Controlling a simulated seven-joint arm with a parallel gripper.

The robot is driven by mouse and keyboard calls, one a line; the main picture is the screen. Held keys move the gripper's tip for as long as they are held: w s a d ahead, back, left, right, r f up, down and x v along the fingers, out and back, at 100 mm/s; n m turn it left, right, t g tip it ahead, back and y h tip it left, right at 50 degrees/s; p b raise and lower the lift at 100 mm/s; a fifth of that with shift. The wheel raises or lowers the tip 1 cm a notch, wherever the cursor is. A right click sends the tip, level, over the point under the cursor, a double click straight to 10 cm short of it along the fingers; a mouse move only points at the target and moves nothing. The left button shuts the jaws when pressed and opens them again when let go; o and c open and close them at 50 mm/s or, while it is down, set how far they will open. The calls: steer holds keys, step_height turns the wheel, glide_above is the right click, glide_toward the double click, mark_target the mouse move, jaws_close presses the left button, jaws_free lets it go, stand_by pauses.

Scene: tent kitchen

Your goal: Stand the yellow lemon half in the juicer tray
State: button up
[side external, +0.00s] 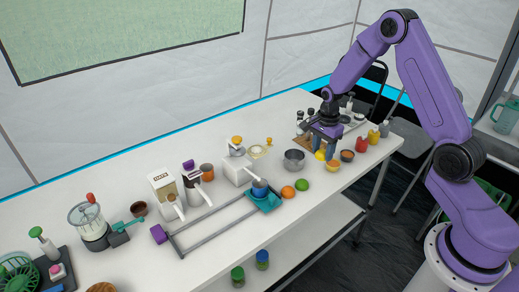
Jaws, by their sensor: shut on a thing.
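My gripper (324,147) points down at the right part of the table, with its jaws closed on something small. A yellow piece (320,155), likely the yellow lemon half, shows right at the fingertips; the fingers hide part of it. I cannot tell whether it touches the table. To the left stands a white juicer-like appliance (238,170) with a yellow-orange piece on top. A teal tray-like part (267,204) with a blue dome sits in front of it, left of the gripper. Which of these is the juicer tray is not clear.
A metal bowl (294,160), an orange (288,192) and a green fruit (302,184) lie between the gripper and the teal part. A yellow-orange bowl or half (333,166) is close by the gripper.

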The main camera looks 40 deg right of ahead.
steer(key=w+a+r, duration=0.3)
steer(key=w+a, duration=0.4)
steer(key=w, duration=0.4)
step_height(320, 180, up, 3)
glide_above(257, 151)
steer(key=shift+w+f, duration=0.1)
steer(key=shift+f, duration=2.65)
steer(key=shift+f, duration=0.55)
steer(key=o, duration=0.5)
steer(key=shift+r, duration=5.55)
